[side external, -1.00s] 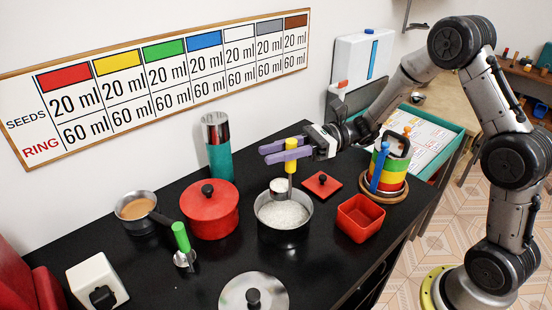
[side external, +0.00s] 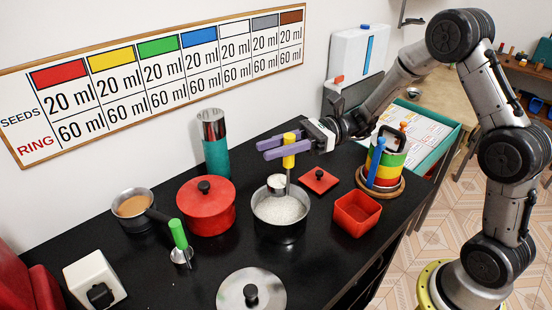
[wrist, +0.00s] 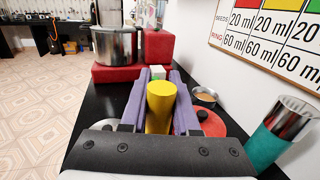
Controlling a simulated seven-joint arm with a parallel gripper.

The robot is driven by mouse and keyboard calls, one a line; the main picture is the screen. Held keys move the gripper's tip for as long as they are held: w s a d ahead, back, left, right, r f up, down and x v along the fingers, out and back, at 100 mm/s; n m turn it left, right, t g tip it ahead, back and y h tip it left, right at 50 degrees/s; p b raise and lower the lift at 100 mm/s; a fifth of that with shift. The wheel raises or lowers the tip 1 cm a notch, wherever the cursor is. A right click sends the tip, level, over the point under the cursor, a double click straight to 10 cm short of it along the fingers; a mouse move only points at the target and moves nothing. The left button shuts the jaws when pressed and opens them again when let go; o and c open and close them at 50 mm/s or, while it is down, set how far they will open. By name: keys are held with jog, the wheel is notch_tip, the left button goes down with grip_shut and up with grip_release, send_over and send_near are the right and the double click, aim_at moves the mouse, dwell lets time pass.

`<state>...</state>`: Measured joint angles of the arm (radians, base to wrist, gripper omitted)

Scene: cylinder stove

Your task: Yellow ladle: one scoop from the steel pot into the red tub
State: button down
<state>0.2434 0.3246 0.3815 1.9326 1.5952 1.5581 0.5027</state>
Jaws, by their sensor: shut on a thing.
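My gripper (side external: 287,147), with purple fingers, is shut on the yellow handle of the ladle (side external: 289,151). The handle stands upright between the fingers, also in the wrist view (wrist: 160,107). The ladle's steel cup (side external: 277,182) shows white contents at its top and is over the steel pot, near its back rim. The steel pot (side external: 281,232) holds white grains. The red tub (side external: 357,216) stands to the right of the pot; no contents show in it. The exact gap between cup and grains is hard to tell.
A red lidded pot (side external: 206,208) and a green-handled ladle (side external: 179,237) are left. A red lid (side external: 319,180) lies behind the tub. A ringed stack (side external: 384,165) stands right, a teal flask (side external: 215,150) behind, a steel lid (side external: 251,292) in front.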

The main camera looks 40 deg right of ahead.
jog(key=s+d+r, duration=0.2)
jog(key=s+d, duration=0.4)
jog(key=d, duration=0.4)
jog(key=s+d+r, duration=0.3)
jog(key=s+d, duration=0.3)
jog(key=d, duration=0.4)
jog(key=shift+s+d+r+t, duration=0.15)
jog(key=shift+s+d+t, duration=0.15)
jog(key=shift+d, duration=0.1)
dwell(0.6)
